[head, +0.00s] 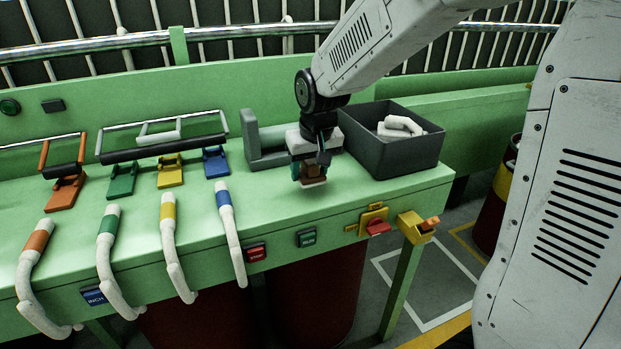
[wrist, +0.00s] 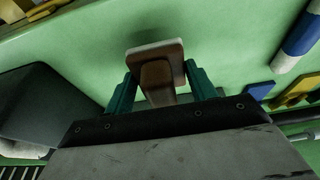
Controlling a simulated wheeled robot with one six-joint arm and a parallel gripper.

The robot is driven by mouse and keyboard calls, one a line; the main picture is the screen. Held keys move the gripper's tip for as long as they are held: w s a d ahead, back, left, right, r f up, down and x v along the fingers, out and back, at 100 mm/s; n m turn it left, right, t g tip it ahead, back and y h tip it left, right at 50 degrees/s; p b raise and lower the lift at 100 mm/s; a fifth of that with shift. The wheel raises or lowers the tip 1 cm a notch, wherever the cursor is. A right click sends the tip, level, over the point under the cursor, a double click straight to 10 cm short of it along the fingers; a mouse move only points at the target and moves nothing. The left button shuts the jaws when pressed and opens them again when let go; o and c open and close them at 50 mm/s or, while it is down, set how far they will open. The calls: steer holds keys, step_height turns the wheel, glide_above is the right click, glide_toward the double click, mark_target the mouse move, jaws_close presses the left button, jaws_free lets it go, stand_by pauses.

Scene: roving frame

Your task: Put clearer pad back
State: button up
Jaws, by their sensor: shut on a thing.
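The clearer pad, a brown block with a pale edge (head: 314,181), is at my gripper (head: 311,170) over the green bench, near its front right part. In the wrist view the brown block (wrist: 156,85) with its whitish face edge sits between the two teal fingers of my gripper (wrist: 160,76), which are shut on it. Its underside is hidden, and I cannot tell whether it touches the bench. A grey upright bracket with a low base (head: 262,147) stands just left of my gripper.
A dark grey bin (head: 386,165) with white pieces (head: 400,126) stands close right of my gripper. Coloured levers with white handles (head: 230,225) line the left, with coloured clamps (head: 170,172) behind. Bare bench (head: 275,205) lies in front. A rail (head: 210,34) runs behind.

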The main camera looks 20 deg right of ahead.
mark_target(311, 179)
steer(key=shift+s+f, duration=0.1)
steer(key=shift+f, duration=1.25)
steer(key=shift+f, duration=0.15)
steer(key=o, duration=1)
steer(key=v, duration=1.2)
steer(key=s+d, duration=0.1)
steer(key=s, duration=0.8)
steer(key=s+d+g, duration=0.1)
steer(key=s, duration=0.8)
steer(key=s+d+f+g, duration=0.1)
steer(key=s, duration=0.7)
steer(key=shift+s, duration=0.4)
